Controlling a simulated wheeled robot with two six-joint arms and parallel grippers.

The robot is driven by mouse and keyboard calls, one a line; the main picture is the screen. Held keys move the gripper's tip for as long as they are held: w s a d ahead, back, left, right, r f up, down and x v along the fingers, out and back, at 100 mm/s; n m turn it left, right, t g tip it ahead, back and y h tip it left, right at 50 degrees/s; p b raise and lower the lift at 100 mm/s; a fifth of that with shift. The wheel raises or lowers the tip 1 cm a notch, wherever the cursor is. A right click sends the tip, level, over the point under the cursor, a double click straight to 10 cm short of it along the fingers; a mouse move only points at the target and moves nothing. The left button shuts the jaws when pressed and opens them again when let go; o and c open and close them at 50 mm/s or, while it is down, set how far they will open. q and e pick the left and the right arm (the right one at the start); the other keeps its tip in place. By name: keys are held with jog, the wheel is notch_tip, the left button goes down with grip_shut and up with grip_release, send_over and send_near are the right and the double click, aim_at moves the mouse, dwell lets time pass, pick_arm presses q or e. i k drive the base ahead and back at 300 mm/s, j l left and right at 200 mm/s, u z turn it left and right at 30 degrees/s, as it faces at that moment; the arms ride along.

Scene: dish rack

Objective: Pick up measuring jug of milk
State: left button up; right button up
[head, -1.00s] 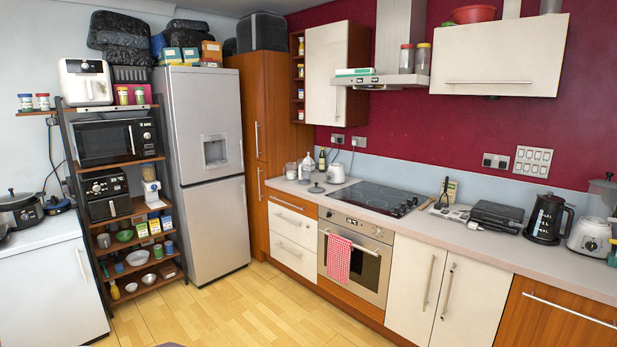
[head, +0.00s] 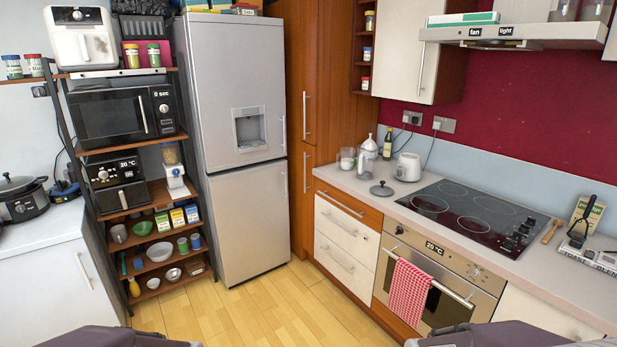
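I cannot clearly make out a measuring jug of milk. On the counter beside the tall wooden cupboard stands a small clear container with whitish contents (head: 347,159), too small to identify. A white rounded vessel (head: 408,167) stands further right, near the hob, and a white bottle-like item (head: 369,151) stands behind and between them. Neither gripper is in view; only dark parts of my arms show along the bottom edge.
The counter (head: 350,181) has a grey lid-like object (head: 381,189) and a dark bottle (head: 388,144). The hob (head: 470,218) lies right, above the oven (head: 430,275). A fridge (head: 235,150) and loaded shelf rack (head: 125,186) stand left. The wooden floor (head: 255,305) is clear.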

aim_at(347, 157)
jog(key=i+z, duration=0.2)
jog(key=i, duration=0.3)
jog(key=i+j+z, duration=0.2)
jog(key=i, duration=0.3)
jog(key=i+j+z, duration=0.2)
jog(key=i, duration=0.25)
jog(key=i+j+z, duration=0.15)
jog(key=i+j, duration=0.15)
jog(key=i, duration=0.2)
